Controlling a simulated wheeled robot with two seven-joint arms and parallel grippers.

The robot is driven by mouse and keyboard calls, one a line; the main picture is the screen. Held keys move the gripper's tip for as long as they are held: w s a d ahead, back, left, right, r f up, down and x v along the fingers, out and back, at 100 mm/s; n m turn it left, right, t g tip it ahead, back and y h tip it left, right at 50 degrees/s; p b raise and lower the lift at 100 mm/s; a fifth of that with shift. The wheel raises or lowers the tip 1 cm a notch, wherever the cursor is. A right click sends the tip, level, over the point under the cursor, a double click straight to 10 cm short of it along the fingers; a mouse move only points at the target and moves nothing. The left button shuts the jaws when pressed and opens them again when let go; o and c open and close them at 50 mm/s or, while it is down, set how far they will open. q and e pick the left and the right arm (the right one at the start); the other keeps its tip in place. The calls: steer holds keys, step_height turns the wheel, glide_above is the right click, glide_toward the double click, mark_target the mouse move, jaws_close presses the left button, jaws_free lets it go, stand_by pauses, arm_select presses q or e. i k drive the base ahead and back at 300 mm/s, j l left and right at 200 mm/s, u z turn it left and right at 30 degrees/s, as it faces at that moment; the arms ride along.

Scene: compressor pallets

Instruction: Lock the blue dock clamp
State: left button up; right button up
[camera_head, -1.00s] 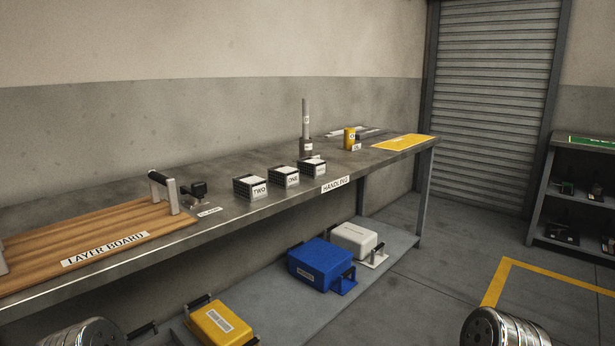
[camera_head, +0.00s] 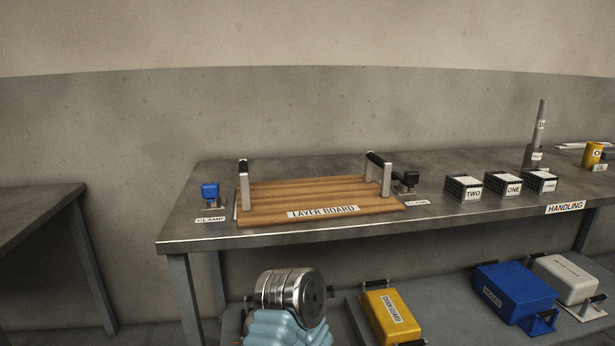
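A small blue clamp (camera_head: 210,192) stands on the workbench at the left end of the layer board, behind a "CLAMP" label (camera_head: 210,220). It is too small to tell whether it is locked. A black clamp (camera_head: 406,180) stands at the board's right end. The wooden layer board (camera_head: 270,215) lies flat on the bench with two upright handles. Neither gripper's fingers show. A silver joint and a pale blue part of my arm show at the bottom, in front of the bench and well away from the blue clamp.
The workbench (camera_head: 320,162) carries several black boxes (camera_head: 463,188) at right. Below, a shelf (camera_head: 360,325) holds a yellow case (camera_head: 390,315), a blue case (camera_head: 515,290) and a white case (camera_head: 570,278). Another table (camera_head: 40,205) stands at left, with a gap between.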

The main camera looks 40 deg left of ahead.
mark_target(209, 191)
steer(key=u, duration=1.8)
